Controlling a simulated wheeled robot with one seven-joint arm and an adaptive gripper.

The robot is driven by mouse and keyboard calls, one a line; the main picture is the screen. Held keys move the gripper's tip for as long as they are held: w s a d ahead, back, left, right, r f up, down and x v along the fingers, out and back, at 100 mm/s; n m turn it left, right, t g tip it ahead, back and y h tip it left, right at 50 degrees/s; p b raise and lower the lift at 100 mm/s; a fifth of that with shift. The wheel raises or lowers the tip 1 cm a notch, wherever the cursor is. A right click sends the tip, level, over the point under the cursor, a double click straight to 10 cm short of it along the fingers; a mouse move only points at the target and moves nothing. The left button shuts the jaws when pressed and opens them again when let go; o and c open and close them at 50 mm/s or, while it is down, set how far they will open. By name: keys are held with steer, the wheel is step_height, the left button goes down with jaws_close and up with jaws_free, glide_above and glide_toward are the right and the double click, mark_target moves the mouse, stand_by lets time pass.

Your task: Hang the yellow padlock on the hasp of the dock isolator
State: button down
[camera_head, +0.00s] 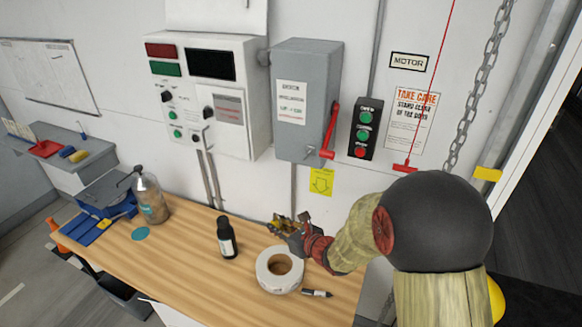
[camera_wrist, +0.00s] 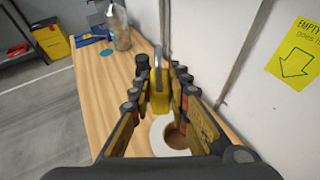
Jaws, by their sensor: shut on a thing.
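The yellow padlock (camera_wrist: 158,98) sits between the fingers of my gripper (camera_wrist: 159,84) in the wrist view, its silver shackle pointing up. In the head view my gripper (camera_head: 289,229) is over the back edge of the bench, below the isolator; the padlock is small and partly hidden by the fingers there. The dock isolator (camera_head: 306,90) is a grey wall box with a white label and a red handle (camera_head: 329,132) on its right side. A small fitting shows near its lower right corner, too small to tell clearly as the hasp. The padlock is apart from the isolator.
The bench (camera_head: 190,250) holds a tape roll (camera_head: 264,279), a black bottle (camera_head: 226,238), a marker (camera_head: 317,293) and a clear spray bottle (camera_head: 151,200). A white control cabinet (camera_head: 185,132) and a push-button box (camera_head: 364,128) flank the isolator. A yellow arrow sign (camera_head: 321,181) is below it.

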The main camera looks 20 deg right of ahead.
steer(key=s+d+r+p, duration=0.1)
steer(key=d+r+p, duration=0.2)
steer(key=r+p, duration=0.45)
steer(key=d+r+p, duration=0.2)
steer(key=r+p, duration=0.2)
steer(key=r, duration=0.6)
steer(key=w+d+f+p, duration=0.1)
steer(key=w+d+f, duration=0.1)
steer(key=w+d, duration=0.4)
steer(key=shift+w+d, duration=0.15)
steer(key=shift+d, duration=0.05)
steer(key=shift+h, duration=0.3)
stand_by(0.3)
steer(key=c, duration=1.6)
jaws_free()
steer(key=v, duration=1.2)
